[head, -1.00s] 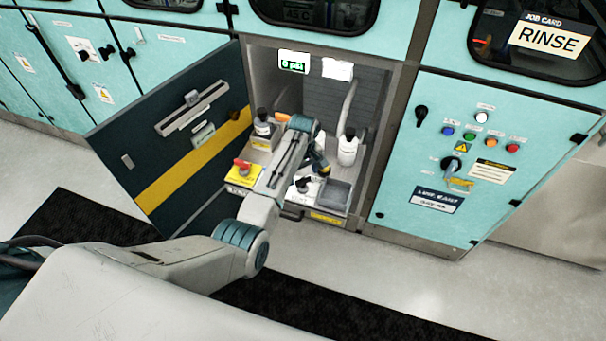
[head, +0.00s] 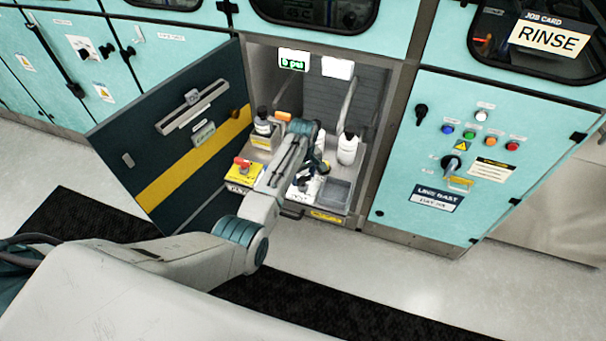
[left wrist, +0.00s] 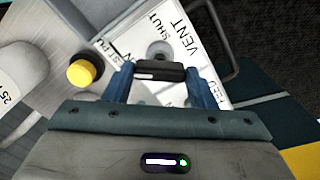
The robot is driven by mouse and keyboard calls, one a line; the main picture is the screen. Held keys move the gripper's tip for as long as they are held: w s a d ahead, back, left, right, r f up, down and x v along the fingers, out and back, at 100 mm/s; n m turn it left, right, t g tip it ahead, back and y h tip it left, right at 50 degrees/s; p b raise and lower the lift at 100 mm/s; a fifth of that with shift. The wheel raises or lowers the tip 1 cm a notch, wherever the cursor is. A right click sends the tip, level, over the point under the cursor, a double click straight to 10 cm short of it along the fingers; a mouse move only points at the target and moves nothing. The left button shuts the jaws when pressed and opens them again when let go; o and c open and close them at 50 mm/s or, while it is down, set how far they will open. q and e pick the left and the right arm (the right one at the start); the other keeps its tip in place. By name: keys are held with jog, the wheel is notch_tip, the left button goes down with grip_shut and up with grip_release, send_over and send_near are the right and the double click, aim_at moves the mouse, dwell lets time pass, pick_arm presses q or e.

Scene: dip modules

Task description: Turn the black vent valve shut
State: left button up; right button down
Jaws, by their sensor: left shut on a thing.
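The black vent valve (left wrist: 160,71) lies between the two blue fingers of my left gripper (left wrist: 158,84) in the left wrist view. The gripper is shut on its handle. The handle lies crosswise in that picture, over a white plate (left wrist: 195,62) lettered VENT, SHUT and FEED. The pointer's exact mark cannot be told. In the head view my left gripper (head: 312,178) reaches down over the white plate inside the open cabinet bay, and it mostly hides the valve. My right gripper is not in view.
White bottles (head: 348,149) stand in the bay. A yellow box with a red knob (head: 243,172) is left of the plate, and a grey tray (head: 338,193) is right of it. The dark door (head: 175,140) stands open at left. The left wrist view shows a yellow knob (left wrist: 82,72).

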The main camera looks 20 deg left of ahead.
aim_at(303, 177)
pick_arm(q)
jog(key=shift+r+m+p, duration=0.2)
jog(key=shift+m+p, duration=0.55)
jog(key=shift+m, duration=0.25)
jog(key=m+p, duration=0.1)
jog(key=m, duration=0.1)
jog(key=shift+m, duration=0.3)
jog(key=m+p, duration=0.1)
jog(key=m, duration=0.2)
jog(key=shift+p, duration=0.35)
jog(key=shift+f+m+p, duration=0.1)
jog(key=shift+m+p, duration=0.25)
jog(key=shift+m, duration=0.85)
jog(key=o, duration=1)
notch_tip(303, 177, up, 11)
jog(key=shift+f+b, duration=0.15)
jog(key=shift+b, duration=0.5)
